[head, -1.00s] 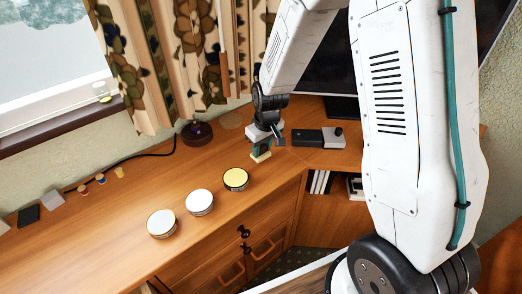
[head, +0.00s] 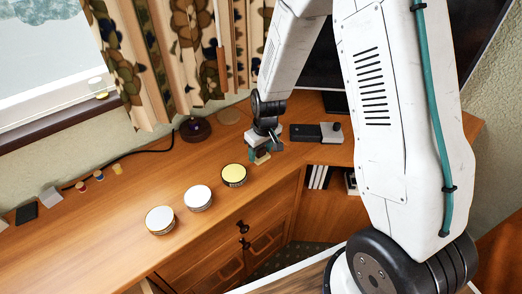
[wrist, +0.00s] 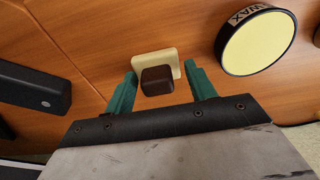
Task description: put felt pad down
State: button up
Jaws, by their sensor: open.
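The felt pad is a cream square (wrist: 156,62) with a dark brown block-shaped handle (wrist: 157,80) on top. It lies on the wooden counter (head: 110,210), and its cream edge shows in the head view (head: 262,158). My gripper (wrist: 161,70) has teal fingers standing apart on either side of the brown handle, with a gap on each side. In the head view my gripper (head: 263,149) is low over the counter. Part of the pad is hidden there by the fingers.
A yellow-topped round tin (head: 234,175) stands close by, with two white-topped tins (head: 198,197) (head: 160,220) in a row toward the front left. A black and grey device (head: 317,133) lies to the right. A dark round object (head: 196,129) stands behind, near the curtain.

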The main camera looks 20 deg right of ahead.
notch_tip(320, 180, up, 12)
jog(key=s, duration=0.2)
jog(key=s+d+r+m, duration=0.2)
jog(key=s+r, duration=1.1)
jog(key=r, duration=0.1)
jog(key=s+r, duration=0.2)
jog(key=s, duration=0.5)
jog(key=s+d+r+m, duration=0.1)
jog(key=s+r, duration=0.1)
jog(key=s, duration=0.5)
jog(key=shift+s+m, duration=0.3)
jog(key=shift+s, duration=0.1)
